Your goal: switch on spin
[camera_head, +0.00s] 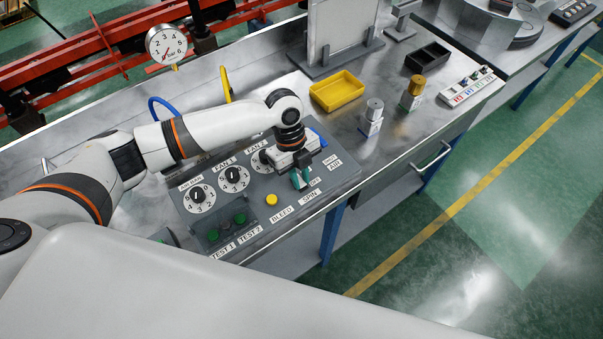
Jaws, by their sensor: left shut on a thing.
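The SPIN label (309,198) is on the front right part of a grey control panel (338,180) on the metal bench. My left gripper (301,178) points down at the panel just behind this label. It is shut on the spin switch, a small teal and dark part (295,181) that shows between and beside the fingers. The gripper hides much of the switch, so I cannot tell its position. My right gripper is not in view.
Several dial knobs (233,176), a yellow BLEED button (271,199) and green TEST buttons (240,218) are close by on the panel. A yellow tray (337,91), a silver-topped block (372,115) and a gold-topped block (412,92) stand behind to the right.

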